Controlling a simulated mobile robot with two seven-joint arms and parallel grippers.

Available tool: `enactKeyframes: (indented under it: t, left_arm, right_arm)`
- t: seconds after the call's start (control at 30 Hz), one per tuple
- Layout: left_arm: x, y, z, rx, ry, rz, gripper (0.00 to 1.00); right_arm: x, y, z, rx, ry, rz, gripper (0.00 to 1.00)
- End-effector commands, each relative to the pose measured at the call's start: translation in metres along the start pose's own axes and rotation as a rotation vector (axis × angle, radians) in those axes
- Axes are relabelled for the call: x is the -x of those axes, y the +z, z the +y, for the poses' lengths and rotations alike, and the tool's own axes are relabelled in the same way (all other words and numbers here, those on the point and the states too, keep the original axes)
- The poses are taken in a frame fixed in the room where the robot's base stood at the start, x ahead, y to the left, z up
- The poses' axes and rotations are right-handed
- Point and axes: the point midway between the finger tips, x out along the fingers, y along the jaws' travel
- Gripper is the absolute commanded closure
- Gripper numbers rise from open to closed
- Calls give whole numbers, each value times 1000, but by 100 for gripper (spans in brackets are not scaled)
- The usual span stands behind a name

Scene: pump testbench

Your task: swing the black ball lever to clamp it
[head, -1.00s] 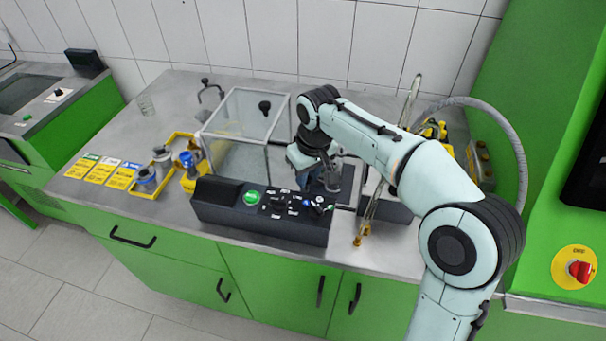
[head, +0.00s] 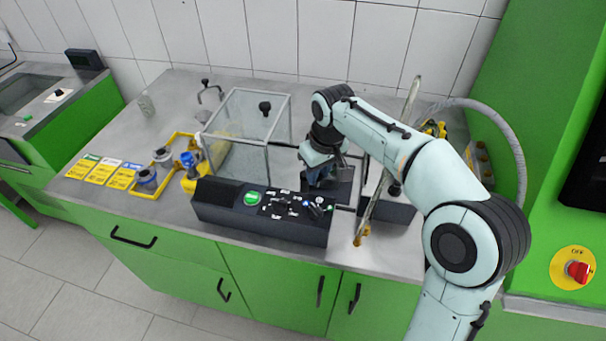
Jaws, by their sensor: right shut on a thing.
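My right gripper (head: 319,182) reaches down from the right, over the dark fixture (head: 342,192) behind the black control panel. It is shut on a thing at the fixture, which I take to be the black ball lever. The gripper and wrist hide most of that lever, so its angle and the clamp under it cannot be made out. My left gripper is not in view.
The control panel (head: 230,210) with a green button stands in front. A clear-walled box (head: 240,125) with a black knob is left of the gripper. A slanted metal rod (head: 385,165) stands close on the right. Yellow trays with parts (head: 165,175) lie left.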

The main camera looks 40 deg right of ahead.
Motion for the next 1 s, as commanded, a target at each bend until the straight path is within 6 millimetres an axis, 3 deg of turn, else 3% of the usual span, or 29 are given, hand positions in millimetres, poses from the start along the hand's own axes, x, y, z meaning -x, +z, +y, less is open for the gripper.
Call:
enactKeyframes:
  t: [1.0]
  left_arm:
    - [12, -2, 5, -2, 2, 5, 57]
  right_arm:
    - [0, -6, 19, -2, 1, -2, 88]
